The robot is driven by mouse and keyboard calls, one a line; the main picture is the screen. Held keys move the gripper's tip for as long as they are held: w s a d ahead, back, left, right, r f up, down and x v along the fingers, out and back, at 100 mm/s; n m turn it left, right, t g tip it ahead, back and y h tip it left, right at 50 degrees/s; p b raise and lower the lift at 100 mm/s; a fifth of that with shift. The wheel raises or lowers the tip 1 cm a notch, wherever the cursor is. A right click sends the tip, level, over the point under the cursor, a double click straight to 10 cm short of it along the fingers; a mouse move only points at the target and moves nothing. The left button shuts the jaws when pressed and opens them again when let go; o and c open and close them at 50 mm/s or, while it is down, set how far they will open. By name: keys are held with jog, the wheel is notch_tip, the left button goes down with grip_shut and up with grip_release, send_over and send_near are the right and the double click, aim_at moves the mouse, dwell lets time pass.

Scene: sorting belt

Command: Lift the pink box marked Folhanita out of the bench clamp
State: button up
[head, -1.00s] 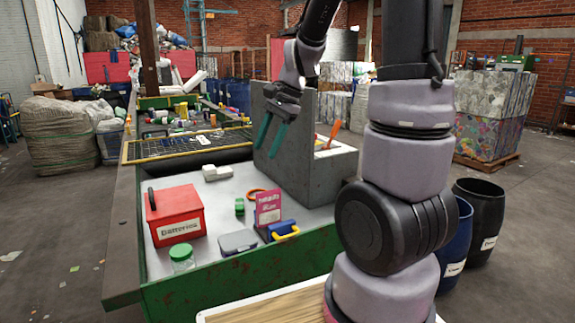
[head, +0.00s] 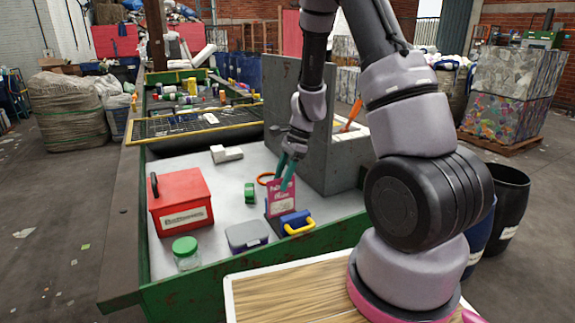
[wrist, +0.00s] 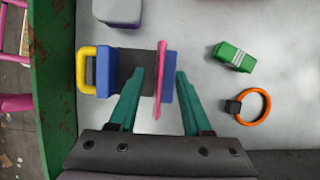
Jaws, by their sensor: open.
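The pink box (head: 280,199) stands upright in the jaws of the blue bench clamp (head: 293,220), which has a yellow handle. In the wrist view the box (wrist: 160,75) is a thin pink edge next to the clamp's blue jaw (wrist: 107,71). My gripper (head: 285,175) points down at the top of the box in the head view. In the wrist view my gripper (wrist: 157,80) is open, with one teal finger on each side of the box.
A green item (wrist: 235,56) and an orange ring (wrist: 254,105) lie right of the clamp in the wrist view. A grey case (head: 247,235), a red battery box (head: 181,201) and a green-lidded jar (head: 186,254) stand to its left. A grey upright panel (head: 335,150) rises close behind my gripper.

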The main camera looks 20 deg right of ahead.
jog(key=shift+x, duration=1.95)
grip_shut()
jog(key=shift+s, duration=0.2)
jog(key=shift+s+d+r, duration=0.1)
jog(key=shift+s+d, duration=0.05)
jog(key=shift+s, duration=0.3)
jog(key=shift+s+d+r, duration=0.1)
jog(key=shift+s, duration=0.3)
jog(key=shift+s, duration=0.3)
jog(key=shift+r, duration=0.1)
notch_tip(320, 180, up, 8)
jog(key=shift+r, duration=0.2)
